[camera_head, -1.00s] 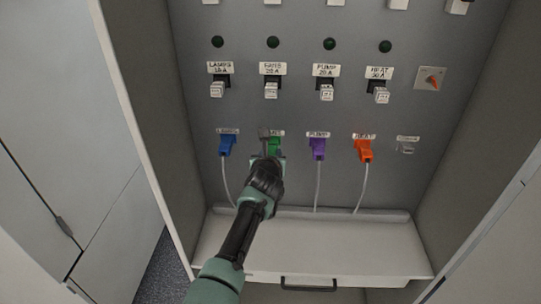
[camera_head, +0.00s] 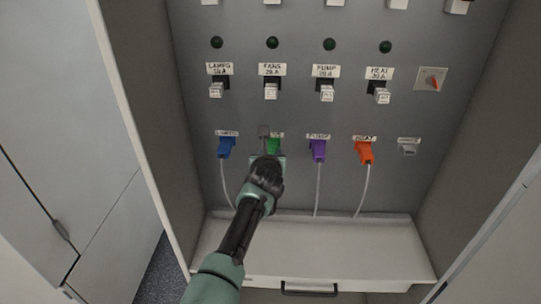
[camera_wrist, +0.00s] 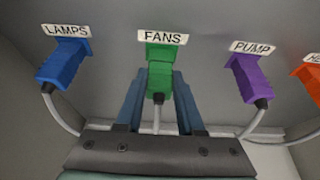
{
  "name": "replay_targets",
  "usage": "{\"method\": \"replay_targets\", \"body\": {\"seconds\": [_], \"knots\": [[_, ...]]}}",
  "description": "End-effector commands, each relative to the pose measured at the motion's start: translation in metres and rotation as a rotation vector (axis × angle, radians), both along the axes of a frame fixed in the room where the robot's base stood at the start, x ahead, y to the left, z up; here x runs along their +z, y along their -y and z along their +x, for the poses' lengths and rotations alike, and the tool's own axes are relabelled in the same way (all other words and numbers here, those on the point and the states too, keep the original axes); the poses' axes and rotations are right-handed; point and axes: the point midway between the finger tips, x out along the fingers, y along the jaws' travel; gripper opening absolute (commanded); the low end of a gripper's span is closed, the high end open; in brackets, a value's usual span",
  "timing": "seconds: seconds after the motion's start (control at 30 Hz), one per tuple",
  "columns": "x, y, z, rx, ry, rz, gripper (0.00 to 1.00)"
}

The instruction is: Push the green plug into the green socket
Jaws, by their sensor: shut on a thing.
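The green plug (camera_wrist: 159,82) sits under the FANS label in the wrist view, with its cable hanging from its lower end. The green socket (camera_wrist: 160,52) is directly above it and the two look in contact; I cannot tell how deep the plug sits. My gripper (camera_wrist: 159,95) has one finger on each side of the plug and is shut on it. In the head view my gripper (camera_head: 268,162) covers most of the plug, and a bit of green (camera_head: 274,145) shows above it.
A blue plug (camera_head: 226,148) is at the left, with a purple plug (camera_head: 318,150) and an orange plug (camera_head: 365,152) at the right, all with hanging cables. Breaker switches (camera_head: 271,90) are above. A shelf (camera_head: 330,245) lies below.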

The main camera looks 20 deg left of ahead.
Motion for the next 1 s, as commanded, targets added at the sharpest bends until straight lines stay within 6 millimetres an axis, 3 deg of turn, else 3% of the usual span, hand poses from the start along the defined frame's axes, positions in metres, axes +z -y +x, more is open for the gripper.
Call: {"method": "replay_targets", "body": {"seconds": [0.23, 0.27, 0.43, 1.0], "knots": [[0.001, 0.000, 0.001, 0.000, 0.001, 0.001, 0.00], [0.001, 0.000, 0.001, 0.000, 0.001, 0.001, 0.41], [0.000, 0.000, 0.001, 0.000, 0.000, 0.000, 0.71], [0.004, 0.003, -0.009, -0.001, -0.001, -0.001, 0.72]]}}
